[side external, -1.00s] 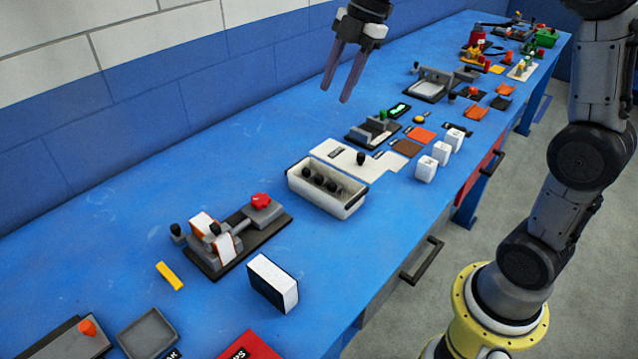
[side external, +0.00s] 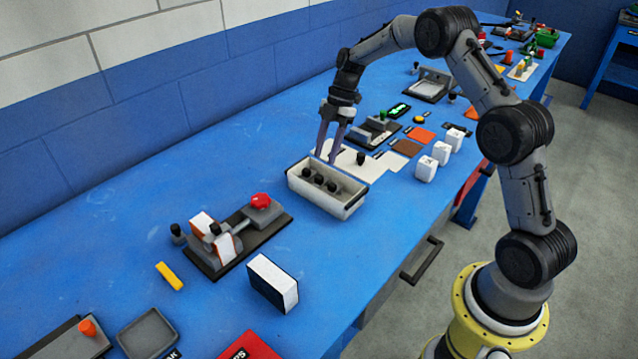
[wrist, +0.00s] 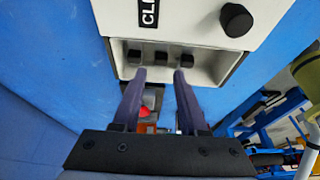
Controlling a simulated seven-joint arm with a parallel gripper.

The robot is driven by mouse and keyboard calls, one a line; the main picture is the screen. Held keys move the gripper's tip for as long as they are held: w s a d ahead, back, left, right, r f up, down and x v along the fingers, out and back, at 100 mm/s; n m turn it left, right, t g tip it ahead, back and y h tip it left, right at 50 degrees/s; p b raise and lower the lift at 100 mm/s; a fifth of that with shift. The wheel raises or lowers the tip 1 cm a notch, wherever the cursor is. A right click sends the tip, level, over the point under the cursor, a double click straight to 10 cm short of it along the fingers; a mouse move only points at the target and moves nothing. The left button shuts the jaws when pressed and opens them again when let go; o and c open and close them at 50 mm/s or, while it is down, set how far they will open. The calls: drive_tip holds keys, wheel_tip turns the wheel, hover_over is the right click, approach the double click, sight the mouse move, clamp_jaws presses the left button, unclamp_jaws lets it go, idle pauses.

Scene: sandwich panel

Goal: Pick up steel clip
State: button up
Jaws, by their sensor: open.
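No steel clip can be told apart for certain. A white open box (side external: 345,208) on the blue table holds several black-topped pieces (side external: 319,180); what lies under their tops is hidden. In the wrist view, the box (wrist: 222,72) shows black tops (wrist: 161,57) in a row just beyond my fingertips. A white plate (side external: 374,167) with a black knob lies against the box's far side; its label (wrist: 148,12) shows only letters like "CLI". My gripper (side external: 325,158) points down near the box's back-left edge, fingers apart and empty. It also shows in the wrist view (wrist: 159,76).
A dark fixture (side external: 372,131) stands close behind my gripper. Small white blocks (side external: 426,169) stand at the right. A fixture with a red knob (side external: 261,201) and a white-and-black block (side external: 272,283) are nearer. The table left of the box is clear.

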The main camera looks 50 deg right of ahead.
sight(319, 176)
drive_tip(key=shift+x, duration=3.9)
drive_tip(key=shift+s+r, duration=0.1)
clamp_jaws()
